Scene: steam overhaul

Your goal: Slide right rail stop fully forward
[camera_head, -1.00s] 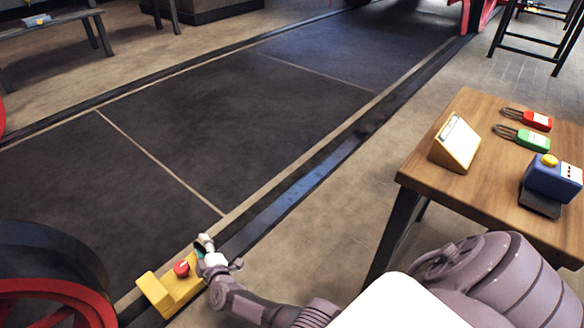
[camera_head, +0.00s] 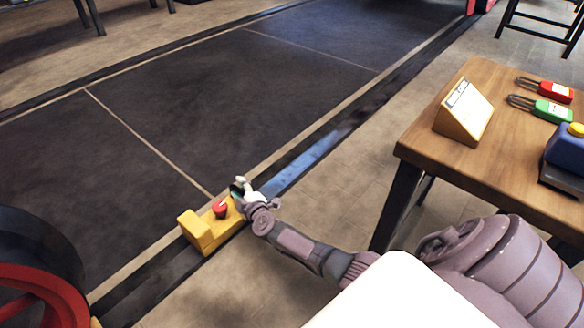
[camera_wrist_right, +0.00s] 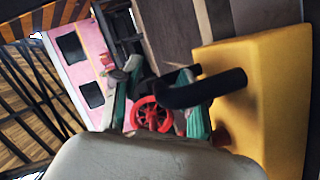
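The yellow rail stop (camera_head: 205,232) sits on the dark rail strip, with a red knob (camera_head: 220,209) on top. My right gripper (camera_head: 240,189) is at its forward end, low beside the rail. In the right wrist view the stop's yellow body (camera_wrist_right: 262,95) fills the right side, and a black bent handle (camera_wrist_right: 205,90) sticks out from it. The handle reaches across one finger into the gap between the green-padded fingers of my right gripper (camera_wrist_right: 158,100). The fingers are apart; contact with the handle is unclear. My left gripper is not in view.
The rail strip (camera_head: 315,155) ahead of the stop looks clear. A red-rimmed wheel (camera_head: 45,290) stands behind it at lower left. A wooden table (camera_head: 440,150) at right carries a sign block, red and green padlocks and a blue device.

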